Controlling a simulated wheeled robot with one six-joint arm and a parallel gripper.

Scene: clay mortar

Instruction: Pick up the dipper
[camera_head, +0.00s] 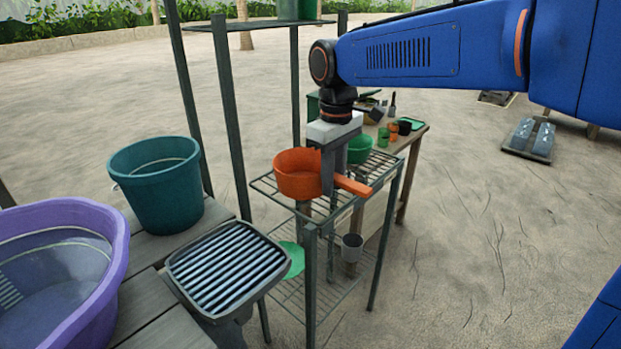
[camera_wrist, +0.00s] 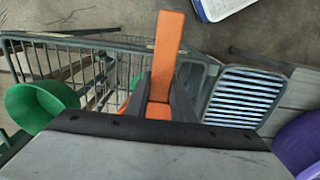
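The orange dipper (camera_head: 297,175) is at the top of the wire rack, with its bowl to the left and its handle (camera_head: 353,186) to the right. I cannot tell whether it rests on the wires or hangs just above them. My gripper (camera_head: 334,188) points down at the dipper, by the joint of bowl and handle. In the wrist view the orange handle (camera_wrist: 166,50) runs up between the two dark fingers of my gripper (camera_wrist: 163,92). The fingers are on both sides of it and close to it; contact is not clear. Most of the bowl is hidden there.
The wire rack (camera_head: 311,229) has a grey cup (camera_head: 352,247) on its lower level and a green bowl (camera_head: 359,148) near its top. A slatted tray (camera_head: 228,268), teal bucket (camera_head: 158,190) and purple tub (camera_head: 118,262) stand left. The ground at right is largely clear.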

